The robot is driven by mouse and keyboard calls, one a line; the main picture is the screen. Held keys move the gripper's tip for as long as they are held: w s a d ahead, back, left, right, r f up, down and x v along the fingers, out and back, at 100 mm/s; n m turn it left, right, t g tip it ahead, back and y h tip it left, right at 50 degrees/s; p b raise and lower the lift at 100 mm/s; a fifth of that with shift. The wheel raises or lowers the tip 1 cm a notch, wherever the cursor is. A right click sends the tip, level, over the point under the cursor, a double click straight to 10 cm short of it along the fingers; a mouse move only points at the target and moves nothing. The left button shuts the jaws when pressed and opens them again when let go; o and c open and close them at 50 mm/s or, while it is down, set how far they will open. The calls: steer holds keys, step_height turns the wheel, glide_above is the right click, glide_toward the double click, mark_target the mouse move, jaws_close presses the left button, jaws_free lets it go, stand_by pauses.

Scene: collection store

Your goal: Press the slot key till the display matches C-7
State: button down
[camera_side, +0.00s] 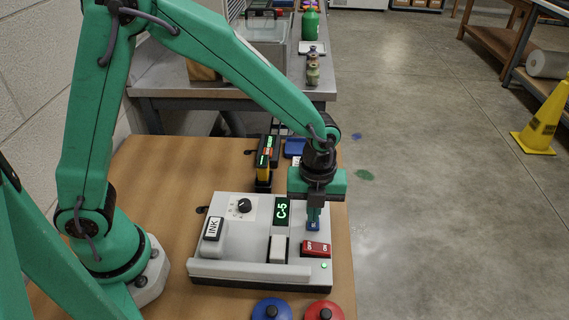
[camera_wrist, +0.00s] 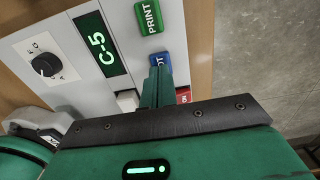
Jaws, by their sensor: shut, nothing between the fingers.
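A grey label machine (camera_side: 230,262) stands on the wooden table, and its dark display (camera_side: 282,211) reads C-5 in green. The display also reads C-5 in the wrist view (camera_wrist: 98,45). The blue key (camera_side: 313,227) is on the machine's right side; in the wrist view the blue key (camera_wrist: 159,60) shows only the letters "OT", the rest covered by my fingers. My gripper (camera_side: 314,213) is shut and empty, pointing down with its fingertips at the blue key. I cannot tell whether they touch or press it. A green PRINT key (camera_wrist: 149,17) sits beside the blue one.
A red key (camera_side: 317,248) lies near the blue one. A black dial (camera_side: 244,205) and a block marked INK (camera_side: 213,229) are on the left. Blue (camera_side: 271,310) and red (camera_side: 323,311) round knobbed items stand in front. A small stand (camera_side: 264,172) is behind.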

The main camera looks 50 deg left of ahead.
step_height(320, 180, up, 12)
steer(key=shift+w, duration=0.15)
stand_by(0.3)
steer(key=shift+d, duration=0.1)
stand_by(1.4)
stand_by(1.3)
steer(key=s+a+r+n+t, duration=0.2)
steer(key=s+a+n, duration=0.5)
steer(key=n, duration=0.6)
steer(key=s+a+r+n+t, duration=0.3)
steer(key=s+a+n, duration=0.4)
steer(key=a+n, duration=0.3)
steer(key=shift+s+a+r+n+t, duration=0.25)
steer(key=shift+r+n, duration=0.6)
steer(key=shift+n, duration=1.15)
steer(key=shift+w, duration=0.2)
